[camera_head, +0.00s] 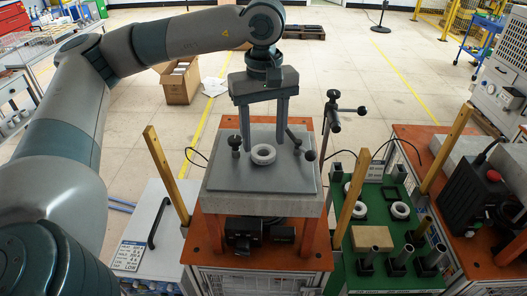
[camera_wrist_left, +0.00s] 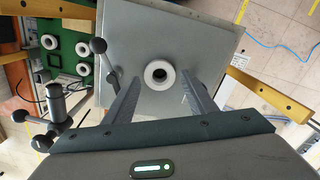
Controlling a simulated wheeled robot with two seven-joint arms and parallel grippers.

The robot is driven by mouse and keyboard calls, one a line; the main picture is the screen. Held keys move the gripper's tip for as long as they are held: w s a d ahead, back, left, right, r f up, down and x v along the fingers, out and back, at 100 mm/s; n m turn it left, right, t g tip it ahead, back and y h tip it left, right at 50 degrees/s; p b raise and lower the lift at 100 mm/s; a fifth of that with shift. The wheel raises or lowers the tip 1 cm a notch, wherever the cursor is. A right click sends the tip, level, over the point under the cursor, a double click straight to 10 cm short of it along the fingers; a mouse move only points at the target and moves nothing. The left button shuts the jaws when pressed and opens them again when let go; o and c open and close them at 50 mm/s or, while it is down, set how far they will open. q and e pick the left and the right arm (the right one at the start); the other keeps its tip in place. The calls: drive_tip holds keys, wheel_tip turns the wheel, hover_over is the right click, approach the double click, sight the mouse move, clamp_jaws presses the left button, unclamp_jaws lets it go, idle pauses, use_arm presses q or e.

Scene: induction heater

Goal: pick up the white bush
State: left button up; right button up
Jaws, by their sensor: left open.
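The white bush (camera_head: 263,154), a thick white ring with a dark centre hole, lies flat on the grey plate (camera_head: 225,178) of the heater stand. In the left wrist view the bush (camera_wrist_left: 147,72) lies beyond the fingertips, near the middle between them. My left gripper (camera_head: 264,146) points down above the plate with its two fingers spread apart on either side of the bush. It is open and empty, and its fingers do not touch the bush as far as I can see. My right gripper is not in view.
Black clamp knobs (camera_head: 309,155) and a post with a handle (camera_head: 333,112) stand close to the plate's right side. The green board (camera_head: 390,282) at the right holds more white rings (camera_head: 400,210) and metal cylinders. Wooden posts (camera_head: 165,172) flank the stand.

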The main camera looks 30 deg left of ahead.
sight(264, 146)
use_arm(q)
wheel_tip(264, 146, down, 3)
drive_tip(key=shift+r+p, duration=0.1)
drive_tip(key=shift+p, duration=0.45)
drive_tip(key=shift+f, duration=0.25)
drive_tip(key=c, duration=0.9)
drive_tip(key=shift+w+r, duration=0.1)
drive_tip(key=shift+r, duration=0.05)
